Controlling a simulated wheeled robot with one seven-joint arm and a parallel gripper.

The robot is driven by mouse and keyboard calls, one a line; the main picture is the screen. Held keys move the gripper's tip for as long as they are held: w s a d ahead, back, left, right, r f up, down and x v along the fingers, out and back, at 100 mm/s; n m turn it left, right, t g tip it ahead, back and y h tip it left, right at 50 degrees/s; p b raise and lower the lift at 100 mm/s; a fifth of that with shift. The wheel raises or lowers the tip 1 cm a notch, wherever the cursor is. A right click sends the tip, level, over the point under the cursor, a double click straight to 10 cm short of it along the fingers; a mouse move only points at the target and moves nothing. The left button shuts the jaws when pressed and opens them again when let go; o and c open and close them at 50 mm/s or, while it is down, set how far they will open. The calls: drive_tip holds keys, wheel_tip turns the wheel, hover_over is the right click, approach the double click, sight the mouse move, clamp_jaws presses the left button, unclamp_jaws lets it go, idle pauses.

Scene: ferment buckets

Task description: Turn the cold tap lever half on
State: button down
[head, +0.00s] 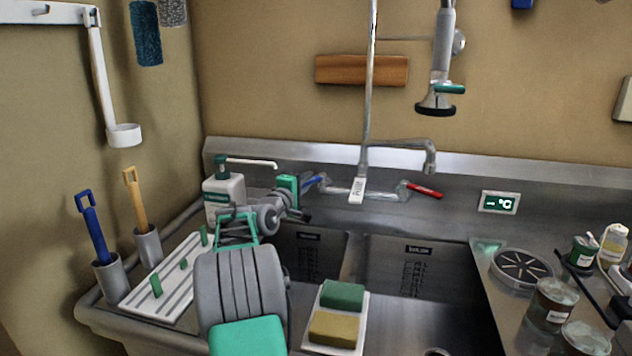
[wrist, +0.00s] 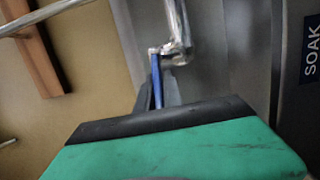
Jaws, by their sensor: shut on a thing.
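The cold tap lever is the blue handle (head: 315,181) at the left end of the chrome mixer tap (head: 340,190) on the sink's back wall. In the wrist view the blue lever (wrist: 157,80) runs from its chrome valve down between the dark fingers of my gripper (wrist: 158,100). My gripper (head: 304,184) comes from the left in the head view and is shut on the lever's free end. The green and black gripper body hides the lower part of the lever in the wrist view. A red lever (head: 425,190) is at the tap's right end.
A soap dispenser (head: 222,190) stands close behind my arm. A tall riser with a spray head (head: 437,100) rises above the tap. Two sink basins lie below, with a sponge tray (head: 361,340) in front. Jars (head: 551,303) stand on the right counter.

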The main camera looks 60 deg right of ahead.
drive_tip(key=c, duration=1.5)
unclamp_jaws()
drive_tip(key=a, duration=0.7)
drive_tip(key=shift+s+a, duration=0.15)
drive_tip(key=shift+a, duration=0.25)
